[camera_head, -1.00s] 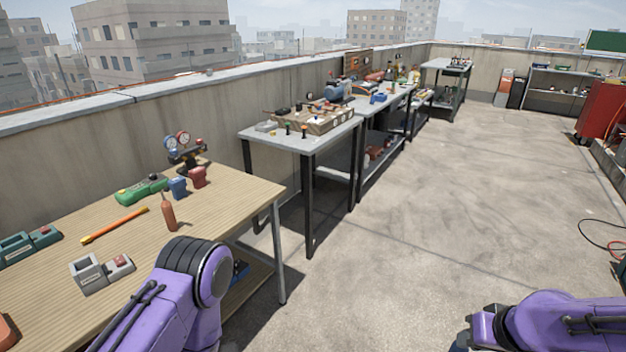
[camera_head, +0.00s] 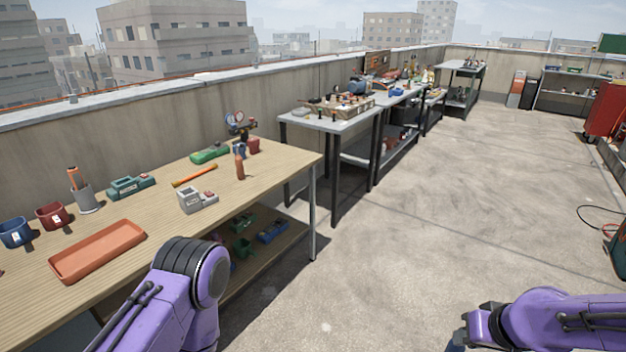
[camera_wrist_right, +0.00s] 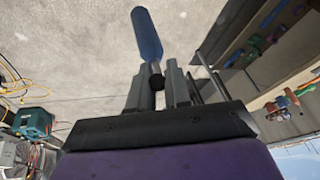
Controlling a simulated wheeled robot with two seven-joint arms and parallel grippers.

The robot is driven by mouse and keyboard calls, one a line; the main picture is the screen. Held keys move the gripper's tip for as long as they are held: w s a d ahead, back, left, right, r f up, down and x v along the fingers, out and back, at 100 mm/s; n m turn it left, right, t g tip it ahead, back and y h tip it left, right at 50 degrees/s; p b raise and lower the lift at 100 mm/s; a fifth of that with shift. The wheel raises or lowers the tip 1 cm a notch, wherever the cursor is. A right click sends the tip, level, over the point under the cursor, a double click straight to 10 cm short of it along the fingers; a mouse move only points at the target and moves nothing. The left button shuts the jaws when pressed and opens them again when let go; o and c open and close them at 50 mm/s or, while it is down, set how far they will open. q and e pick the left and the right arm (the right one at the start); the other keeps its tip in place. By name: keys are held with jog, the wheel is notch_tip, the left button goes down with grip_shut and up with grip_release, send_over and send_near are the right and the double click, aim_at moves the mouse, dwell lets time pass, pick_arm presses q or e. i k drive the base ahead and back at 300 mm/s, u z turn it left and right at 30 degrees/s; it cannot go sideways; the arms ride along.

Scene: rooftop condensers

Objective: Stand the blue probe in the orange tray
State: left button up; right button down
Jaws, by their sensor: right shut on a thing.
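The orange tray (camera_head: 98,250) lies flat and empty on the wooden bench, at the lower left of the head view. In the right wrist view, my right gripper (camera_wrist_right: 160,84) is shut on the blue probe (camera_wrist_right: 147,34). The probe's blue handle sticks out beyond the fingers, and its dark narrow end sits between them. My right arm is at the lower right of the head view, away from the bench. My left arm is in the lower left, in front of the bench; its gripper is not in view.
On the wooden bench (camera_head: 250,170) stand a blue cup (camera_head: 15,233), a red cup (camera_head: 53,216), a grey holder (camera_head: 87,199) and several tools behind the tray. A shelf under the bench holds more items. Other tables line the parapet wall.

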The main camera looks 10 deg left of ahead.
aim_at(102, 252)
jog(key=u, duration=2)
